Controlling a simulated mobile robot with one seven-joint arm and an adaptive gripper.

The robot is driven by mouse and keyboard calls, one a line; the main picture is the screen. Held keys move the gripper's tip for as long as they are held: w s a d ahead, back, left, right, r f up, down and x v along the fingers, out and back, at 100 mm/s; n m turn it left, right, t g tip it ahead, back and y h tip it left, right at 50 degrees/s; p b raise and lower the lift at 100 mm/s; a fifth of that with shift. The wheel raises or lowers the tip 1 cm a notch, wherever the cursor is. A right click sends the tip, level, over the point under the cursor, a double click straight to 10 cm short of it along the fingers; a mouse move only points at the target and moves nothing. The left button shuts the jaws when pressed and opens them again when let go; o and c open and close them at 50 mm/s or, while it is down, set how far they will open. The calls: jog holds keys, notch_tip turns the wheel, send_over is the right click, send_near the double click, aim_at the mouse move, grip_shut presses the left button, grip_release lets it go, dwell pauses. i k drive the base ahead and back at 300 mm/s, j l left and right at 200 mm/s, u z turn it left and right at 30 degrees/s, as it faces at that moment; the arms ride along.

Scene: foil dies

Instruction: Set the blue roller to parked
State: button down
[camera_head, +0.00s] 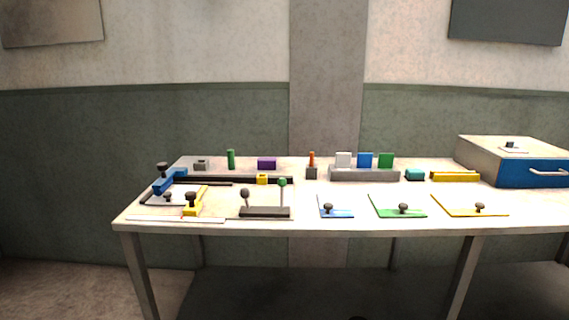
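No marking for a parked position is readable. A dark rail (220,180) runs right from beside the blue block. A yellow block (192,208) with a dark knob sits at the plate's front right. My gripper is not in view.
A dark base with a knobbed lever and a green-tipped post (265,212) stands right of the plate. Blue, green and yellow knobbed plates (397,213) lie along the front right. A grey rack (364,175) holds blocks behind them. A blue-fronted drawer box (525,165) stands far right.

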aim_at(160, 186)
jog(key=i+j, duration=0.75)
jog(key=j+u, duration=0.05)
